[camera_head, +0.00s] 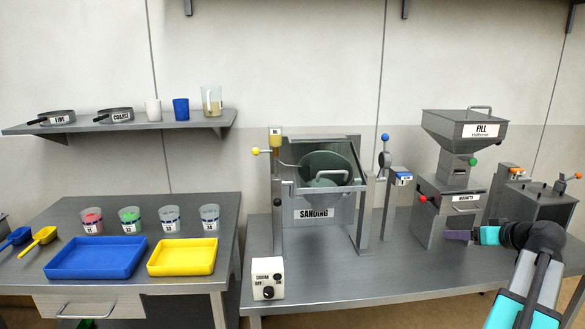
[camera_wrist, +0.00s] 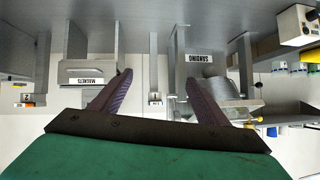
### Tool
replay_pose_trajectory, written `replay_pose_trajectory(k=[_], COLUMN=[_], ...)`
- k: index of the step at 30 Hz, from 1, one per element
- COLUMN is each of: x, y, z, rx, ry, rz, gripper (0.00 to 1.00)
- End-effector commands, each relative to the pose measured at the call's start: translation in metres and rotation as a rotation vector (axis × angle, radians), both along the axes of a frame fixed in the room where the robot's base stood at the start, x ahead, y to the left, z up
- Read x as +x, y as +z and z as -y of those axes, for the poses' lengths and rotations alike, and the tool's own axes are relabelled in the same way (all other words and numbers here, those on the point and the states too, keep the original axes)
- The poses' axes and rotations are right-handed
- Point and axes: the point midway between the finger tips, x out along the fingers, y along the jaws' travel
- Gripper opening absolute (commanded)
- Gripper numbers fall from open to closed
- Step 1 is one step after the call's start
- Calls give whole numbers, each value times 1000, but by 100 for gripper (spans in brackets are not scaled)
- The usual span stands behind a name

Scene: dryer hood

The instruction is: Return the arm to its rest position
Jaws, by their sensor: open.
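My gripper (camera_head: 459,236) is at the right in the head view, in front of the machine with the FILL hopper (camera_head: 465,133) and the MAGNETS box (camera_head: 449,205). In the wrist view my gripper (camera_wrist: 158,92) has its two purple fingers spread apart with nothing between them. That view is upside down. Beyond the fingers it shows the MAGNETS label (camera_wrist: 86,81) at left and the SANDING label (camera_wrist: 198,57) at right. My arm comes in from the lower right of the head view, partly hiding the grey table there.
The sanding machine (camera_head: 314,213) and control box (camera_head: 268,279) stand on the grey table, left of my gripper. A grey box (camera_head: 538,205) stands close at right. Blue (camera_head: 97,258) and yellow (camera_head: 183,257) trays lie on the left table. The table front between control box and gripper is clear.

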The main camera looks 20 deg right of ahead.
Motion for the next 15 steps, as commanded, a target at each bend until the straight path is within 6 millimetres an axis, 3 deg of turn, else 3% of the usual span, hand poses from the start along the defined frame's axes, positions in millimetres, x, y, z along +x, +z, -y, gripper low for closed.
replay_pose_trajectory(k=[6, 15], x=[51, 100], y=[-83, -191], z=[-53, -140], rx=[121, 260], ry=[53, 117], rz=[-99, -261], gripper=[69, 69])
